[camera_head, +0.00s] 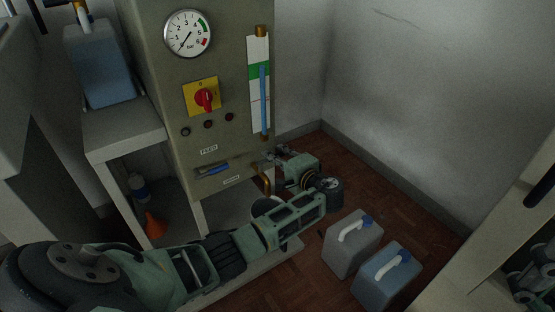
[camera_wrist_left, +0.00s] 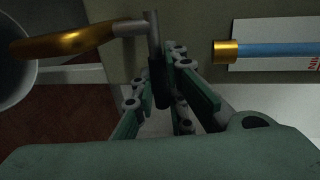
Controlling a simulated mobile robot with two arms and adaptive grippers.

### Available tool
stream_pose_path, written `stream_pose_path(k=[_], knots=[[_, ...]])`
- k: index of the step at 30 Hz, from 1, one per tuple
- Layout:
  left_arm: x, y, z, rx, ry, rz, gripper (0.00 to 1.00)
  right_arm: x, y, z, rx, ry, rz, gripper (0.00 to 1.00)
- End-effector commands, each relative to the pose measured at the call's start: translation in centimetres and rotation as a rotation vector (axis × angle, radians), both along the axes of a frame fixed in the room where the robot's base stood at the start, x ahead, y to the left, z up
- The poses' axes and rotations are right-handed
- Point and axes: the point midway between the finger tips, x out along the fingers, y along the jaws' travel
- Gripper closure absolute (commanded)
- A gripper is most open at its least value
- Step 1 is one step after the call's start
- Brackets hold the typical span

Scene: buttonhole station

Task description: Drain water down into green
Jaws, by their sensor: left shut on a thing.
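The sight glass (camera_head: 264,100) on the cabinet front has a blue water column and a green band (camera_head: 254,71) near its top. The column's top looks about level with the band's upper edge. Its lower end also shows in the left wrist view (camera_wrist_left: 270,52). My left gripper (camera_head: 277,155) is at the drain valve below it, shut on the valve's dark lever handle (camera_wrist_left: 157,72). The brass drain spout (camera_wrist_left: 65,42) points left over a bucket (camera_head: 263,206), mostly hidden by my arm. Green parts at the lower right edge seem to be my right arm; its jaw state is unclear.
The cabinet also carries a pressure gauge (camera_head: 188,33), a red knob (camera_head: 206,98) and a blue-handled lever (camera_head: 212,169). A blue canister (camera_head: 103,72) stands on the side table. Two jerrycans (camera_head: 352,243) (camera_head: 388,274) stand on the floor, right of my left arm.

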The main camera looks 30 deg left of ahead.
Motion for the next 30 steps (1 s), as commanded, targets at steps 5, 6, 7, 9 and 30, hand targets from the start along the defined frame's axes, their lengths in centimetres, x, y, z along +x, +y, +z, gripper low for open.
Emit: stream_pose_path(k=[5,6,7,9,30], knots=[[-0.02,-0.03,-0.21,-0.003,0.002,0.010,1.00,-0.04,-0.05,0.17,0.005,-0.009,-0.001,0.00],[-0.03,-0.03,-0.20,-0.003,0.003,0.011,1.00,-0.05,-0.05,0.21,0.005,-0.010,-0.001,0.00],[-0.03,-0.02,-0.19,-0.003,0.003,0.011,1.00,-0.07,-0.05,0.24,0.004,-0.011,-0.001,0.00],[-0.04,-0.01,-0.18,-0.003,0.003,0.011,1.00,-0.08,-0.05,0.27,0.005,-0.013,-0.001,0.00],[-0.04,-0.19,0.02,-0.001,-0.001,0.008,0.68,-0.02,0.03,-0.12,-0.003,-0.002,0.001,0.00]])
